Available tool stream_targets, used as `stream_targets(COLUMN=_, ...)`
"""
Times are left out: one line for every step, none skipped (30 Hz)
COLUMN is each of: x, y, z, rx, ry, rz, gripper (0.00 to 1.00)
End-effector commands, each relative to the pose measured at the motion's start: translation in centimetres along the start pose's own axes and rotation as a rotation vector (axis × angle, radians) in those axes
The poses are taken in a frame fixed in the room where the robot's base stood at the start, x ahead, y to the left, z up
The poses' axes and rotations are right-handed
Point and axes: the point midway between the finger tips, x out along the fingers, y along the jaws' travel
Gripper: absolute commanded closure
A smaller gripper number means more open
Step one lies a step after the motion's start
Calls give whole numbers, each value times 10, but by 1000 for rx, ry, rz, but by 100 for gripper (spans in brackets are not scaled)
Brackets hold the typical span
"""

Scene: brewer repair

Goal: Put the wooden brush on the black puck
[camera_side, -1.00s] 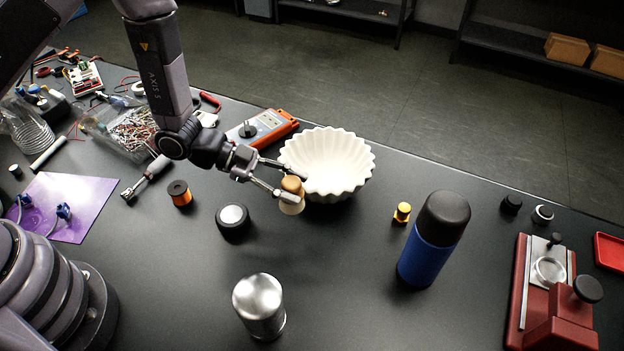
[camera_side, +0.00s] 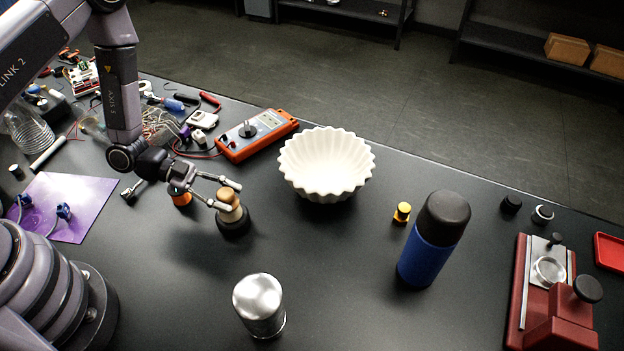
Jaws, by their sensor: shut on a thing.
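The wooden brush (camera_side: 229,212) is upright, with its rounded wooden top between the fingers of my gripper (camera_side: 229,194). My gripper is shut on it. The black puck (camera_side: 234,229) is directly below the brush in the picture. The brush covers the puck's light top face and only the puck's dark side and rim show. The brush's lower end appears at the puck's top, but I cannot tell whether they touch.
A white fluted bowl (camera_side: 326,165) stands to the right of my gripper. An orange spool (camera_side: 181,197) is close behind the fingers at left. An orange meter (camera_side: 256,134), metal canister (camera_side: 259,305) and blue bottle (camera_side: 432,240) stand around. The table between puck and canister is clear.

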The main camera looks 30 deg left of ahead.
Motion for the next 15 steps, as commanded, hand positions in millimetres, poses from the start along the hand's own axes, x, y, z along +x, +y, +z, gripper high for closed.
stream_targets(x=1, y=0, z=2, rx=0, ry=1, rz=0, gripper=100)
stream_targets(x=1, y=0, z=2, rx=1, ry=1, rz=0, gripper=100)
stream_targets(x=1, y=0, z=2, rx=1, ry=1, rz=0, gripper=100)
stream_targets(x=1, y=0, z=2, rx=1, ry=0, rz=-1, gripper=100)
stream_targets(x=1, y=0, z=2, rx=1, ry=0, rz=0, gripper=100)
stream_targets(x=1, y=0, z=2, rx=1, ry=0, rz=0, gripper=100)
stream_targets(x=1, y=0, z=2, rx=1, ry=0, rz=0, gripper=100)
stream_targets(x=1, y=0, z=2, rx=1, ry=0, rz=0, gripper=100)
stream_targets(x=1, y=0, z=2, rx=1, ry=0, rz=0, gripper=100)
stream_targets(x=2, y=0, z=3, rx=0, ry=0, rz=0, gripper=100)
stream_targets(x=2, y=1, z=4, rx=0, ry=0, rz=0, gripper=100)
stream_targets(x=2, y=1, z=4, rx=0, ry=0, rz=0, gripper=62)
stream_targets(x=2, y=0, z=4, rx=0, ry=0, rz=0, gripper=58)
stream_targets(x=2, y=0, z=4, rx=0, ry=0, rz=0, gripper=54)
stream_targets(x=2, y=0, z=4, rx=0, ry=0, rz=0, gripper=49)
